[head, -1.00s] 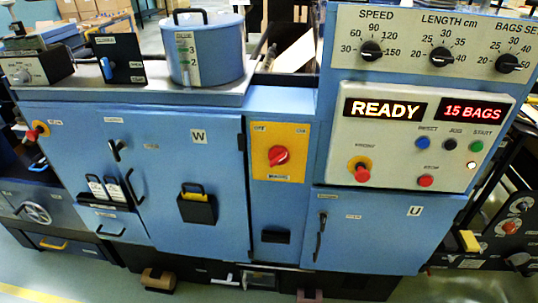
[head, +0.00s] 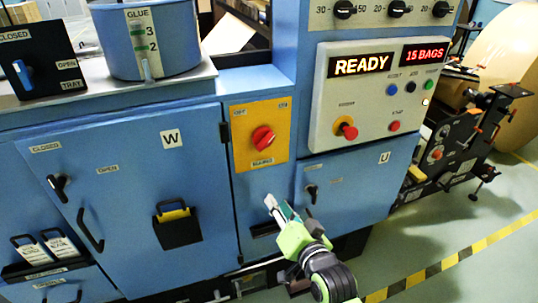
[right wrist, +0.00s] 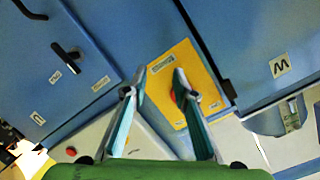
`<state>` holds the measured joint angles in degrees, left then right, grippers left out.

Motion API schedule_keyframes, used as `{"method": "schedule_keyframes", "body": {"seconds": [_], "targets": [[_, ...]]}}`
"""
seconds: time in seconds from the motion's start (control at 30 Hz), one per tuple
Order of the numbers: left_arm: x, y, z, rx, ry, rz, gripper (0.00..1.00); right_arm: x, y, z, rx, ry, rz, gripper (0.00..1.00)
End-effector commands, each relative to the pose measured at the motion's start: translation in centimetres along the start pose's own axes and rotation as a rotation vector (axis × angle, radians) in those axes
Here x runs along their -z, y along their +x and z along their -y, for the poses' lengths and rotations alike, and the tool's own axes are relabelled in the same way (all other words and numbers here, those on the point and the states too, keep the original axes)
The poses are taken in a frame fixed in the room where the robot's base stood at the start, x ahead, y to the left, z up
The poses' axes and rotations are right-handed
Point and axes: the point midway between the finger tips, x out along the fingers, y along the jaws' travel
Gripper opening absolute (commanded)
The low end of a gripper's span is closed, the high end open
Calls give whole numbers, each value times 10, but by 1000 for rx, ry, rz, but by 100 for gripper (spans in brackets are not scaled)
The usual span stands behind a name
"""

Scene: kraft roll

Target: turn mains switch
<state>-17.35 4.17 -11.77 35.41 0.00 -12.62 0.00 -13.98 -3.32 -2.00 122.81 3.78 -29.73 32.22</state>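The mains switch (head: 263,138) is a red rotary knob on a yellow plate (head: 243,154) on the blue machine front. Its grip looks slanted toward the upper right; the small labels above it are too blurred to read surely. My right gripper (head: 279,205) is below the plate, pointing up toward it, apart from the knob. In the right wrist view the right gripper (right wrist: 158,78) is open and empty, its fingers apart before the yellow plate (right wrist: 160,82). The red knob (right wrist: 173,96) shows there beside one finger, which partly hides it. My left gripper is not in view.
A door marked W (head: 130,190) with a black holder (head: 178,230) is left of the switch. Door U (head: 345,185) and the control panel (head: 325,125), reading READY and 15 BAGS, are to the right. Open floor (head: 455,235) with a striped line lies at the right.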

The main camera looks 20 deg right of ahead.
Motion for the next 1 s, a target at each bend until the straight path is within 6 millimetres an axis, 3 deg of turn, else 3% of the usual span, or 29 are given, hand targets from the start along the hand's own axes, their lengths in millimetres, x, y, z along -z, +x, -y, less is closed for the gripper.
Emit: {"method": "schedule_keyframes", "body": {"seconds": [0.03,0.13,0.23,0.37,0.57,1.0], "targets": [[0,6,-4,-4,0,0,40,22,-8,13,29,27,-48,26],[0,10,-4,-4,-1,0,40,56,-23,34,69,67,-109,26],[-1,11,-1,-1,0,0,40,74,-34,45,92,90,-144,26],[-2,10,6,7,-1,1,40,84,-34,50,102,99,-159,26],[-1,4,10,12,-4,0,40,90,-7,55,104,97,-161,26],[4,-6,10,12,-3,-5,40,102,75,61,102,96,-158,26]]}}
